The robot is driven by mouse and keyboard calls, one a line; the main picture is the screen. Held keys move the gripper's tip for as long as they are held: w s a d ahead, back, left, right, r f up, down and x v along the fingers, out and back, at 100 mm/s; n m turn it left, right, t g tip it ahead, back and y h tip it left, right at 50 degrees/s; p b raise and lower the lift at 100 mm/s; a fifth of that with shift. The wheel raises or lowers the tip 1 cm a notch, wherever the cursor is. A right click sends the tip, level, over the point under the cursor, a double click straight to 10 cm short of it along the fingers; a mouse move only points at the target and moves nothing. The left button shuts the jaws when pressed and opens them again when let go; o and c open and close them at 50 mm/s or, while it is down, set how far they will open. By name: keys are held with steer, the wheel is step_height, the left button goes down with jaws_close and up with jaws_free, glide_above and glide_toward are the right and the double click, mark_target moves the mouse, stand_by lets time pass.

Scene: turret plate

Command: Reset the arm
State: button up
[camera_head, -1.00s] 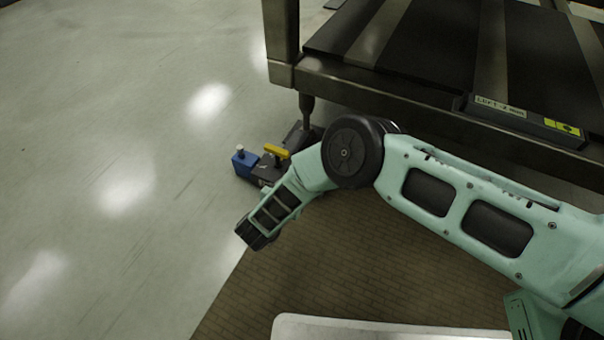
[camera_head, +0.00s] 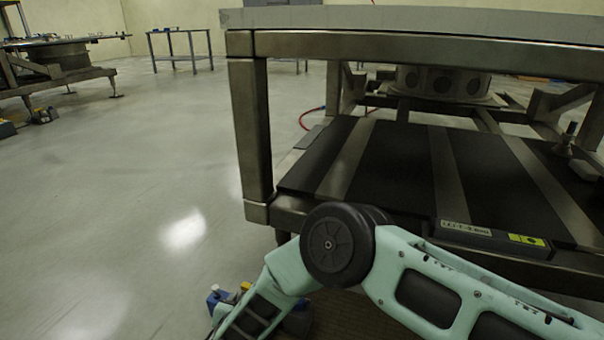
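My arm (camera_head: 425,290) is pale green with a large black round joint. It reaches in from the lower right and bends down at the joint toward the bottom edge. The end of the arm runs out of the picture at the bottom, so my gripper is not seen. A small blue and yellow device (camera_head: 216,296) on the floor shows partly behind the forearm.
A metal-framed table (camera_head: 251,130) with a lower shelf (camera_head: 400,170) stands close in front, its near edge just beyond my arm. A labelled box (camera_head: 495,240) sits on the shelf edge. Open floor (camera_head: 130,200) lies left. Other tables (camera_head: 180,48) stand far back.

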steer(key=a+r+n+g+y, duration=0.25)
steer(key=a+r+y, duration=0.25)
steer(key=r, duration=0.9)
steer(key=s+d+r+n+g+y+p, duration=0.25)
steer(key=s+r+n+g, duration=0.35)
steer(key=r, duration=0.6)
steer(key=s+d+r+n+g+h+p, duration=0.1)
steer(key=s+d+r+h, duration=0.15)
steer(key=s+d, duration=0.65)
steer(key=s+d+r+g+h, duration=0.15)
steer(key=s+d+r, duration=0.35)
steer(key=d, duration=0.7)
steer(key=s+d+r+n+g+h+p, duration=0.1)
steer(key=s+d+r+h, duration=0.15)
steer(key=s+d, duration=0.7)
step_height(320, 180, up, 37)
steer(key=w+p, duration=0.1)
steer(key=p, duration=3.6)
steer(key=shift+w+d, duration=0.25)
steer(key=shift+w, duration=0.15)
